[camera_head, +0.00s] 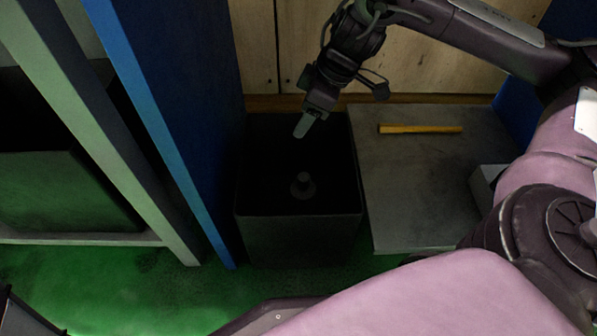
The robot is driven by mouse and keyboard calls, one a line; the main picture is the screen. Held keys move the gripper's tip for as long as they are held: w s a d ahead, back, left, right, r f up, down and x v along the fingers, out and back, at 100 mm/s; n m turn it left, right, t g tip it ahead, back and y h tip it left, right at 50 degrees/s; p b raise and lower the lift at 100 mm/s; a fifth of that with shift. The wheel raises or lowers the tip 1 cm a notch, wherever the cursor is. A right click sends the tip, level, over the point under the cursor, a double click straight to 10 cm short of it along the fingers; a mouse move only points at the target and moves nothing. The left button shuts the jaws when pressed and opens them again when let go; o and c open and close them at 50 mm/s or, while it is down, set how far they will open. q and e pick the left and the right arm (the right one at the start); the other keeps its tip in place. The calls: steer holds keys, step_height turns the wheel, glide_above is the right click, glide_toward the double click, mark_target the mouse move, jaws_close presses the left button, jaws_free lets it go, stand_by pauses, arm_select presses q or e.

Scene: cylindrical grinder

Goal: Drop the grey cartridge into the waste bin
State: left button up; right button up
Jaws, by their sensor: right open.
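The waste bin (300,238) is a dark, square, open-topped box on the floor at the middle of the head view. A small grey cartridge (303,187) with a wider round base and a narrower top is inside the bin, standing about upright near the front wall. My right gripper (303,125) comes in from the upper right and points down over the back part of the bin. It is open and empty, apart from the cartridge. My left gripper is not in view.
A blue panel (185,110) stands close along the bin's left side. A low grey surface (425,190) to the right holds a yellow bar (420,129). Wooden panels (255,50) close off the back. Green floor (140,290) shows at front left.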

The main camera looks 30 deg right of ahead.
steer(key=p+v, duration=0.4)
steer(key=v, duration=0.3)
stand_by(0.3)
